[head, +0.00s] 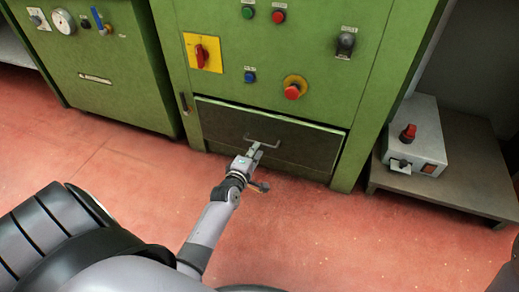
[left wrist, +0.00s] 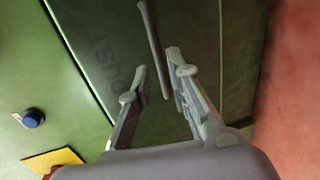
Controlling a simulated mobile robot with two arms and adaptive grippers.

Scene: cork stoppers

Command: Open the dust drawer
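The dust drawer (head: 310,146) is a dark green panel low in the green machine, and it looks shut. Its word DUST shows in the left wrist view on the drawer front (left wrist: 112,62). A thin grey bar handle (head: 275,144) stands across the drawer front. My left gripper (head: 256,148) is at the handle. In the left wrist view my left gripper (left wrist: 157,68) is open, and the handle (left wrist: 151,32) runs between its two fingertips, closer to the right finger. I cannot tell whether a finger touches it. My right gripper is not in view.
Above the drawer are a red knob on a yellow plate (head: 203,54), a red emergency button (head: 293,91) and a blue button (head: 250,76). A low table (head: 446,186) with a grey switch box (head: 424,130) stands at the right. The red floor before the drawer is clear.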

